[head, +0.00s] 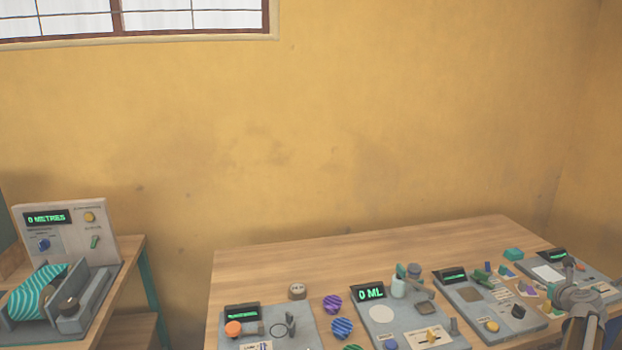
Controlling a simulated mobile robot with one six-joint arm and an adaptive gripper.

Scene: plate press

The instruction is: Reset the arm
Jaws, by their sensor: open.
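My gripper (572,285) shows small at the lower right corner in the head view, at the end of my arm, which comes up from the bottom edge. It is over the right end of the wooden table (300,257), in front of the rightmost grey panel (592,282). It is open, and I see nothing held in it. The gap between its fingers is too small to see clearly.
Several grey panels with displays stand along the table; one display reads "0 ML" (370,293). Striped balls (332,304) lie between panels. At left, a machine reading "0 METRES" (46,218) holds a teal striped roll (38,292). The table's back strip is clear.

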